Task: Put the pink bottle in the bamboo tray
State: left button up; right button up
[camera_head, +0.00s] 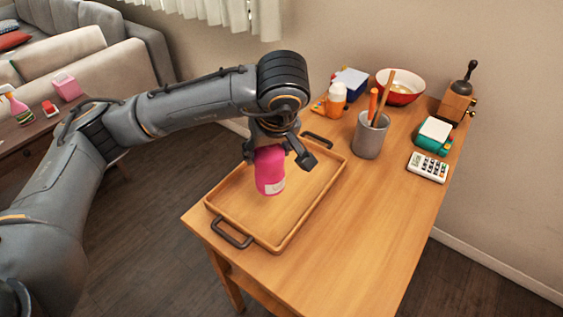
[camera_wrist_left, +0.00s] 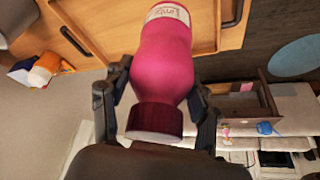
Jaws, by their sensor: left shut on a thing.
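The pink bottle (camera_head: 270,172) has a dark red cap and a white label. My left gripper (camera_head: 279,151) is shut on it near the cap end, with the label end pointing down. It also shows large in the left wrist view (camera_wrist_left: 163,65), between the two fingers of the left gripper (camera_wrist_left: 158,92). The bamboo tray (camera_head: 296,228) lies on the wooden table, with dark handles at both ends. The bottle is over the inside of the tray; I cannot tell whether its base touches the tray floor. My right gripper is not in view.
On the table behind the tray stand a grey cup (camera_head: 370,136) with sticks, an orange-and-white bottle (camera_head: 336,97), a red bowl (camera_head: 401,92), a calculator (camera_head: 428,167) and a coffee grinder (camera_head: 457,99). The table's front right (camera_head: 365,240) is clear. A second table (camera_head: 40,134) stands at left.

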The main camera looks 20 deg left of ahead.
pick_arm(q)
jog(key=w+f+p, duration=0.5)
jog(key=w+f, duration=0.5)
jog(key=f, duration=0.1)
jog(key=shift+a+f, duration=0.2)
jog(key=shift+a, duration=0.25)
jog(key=o, duration=1.2)
jog(key=shift+c, duration=0.2)
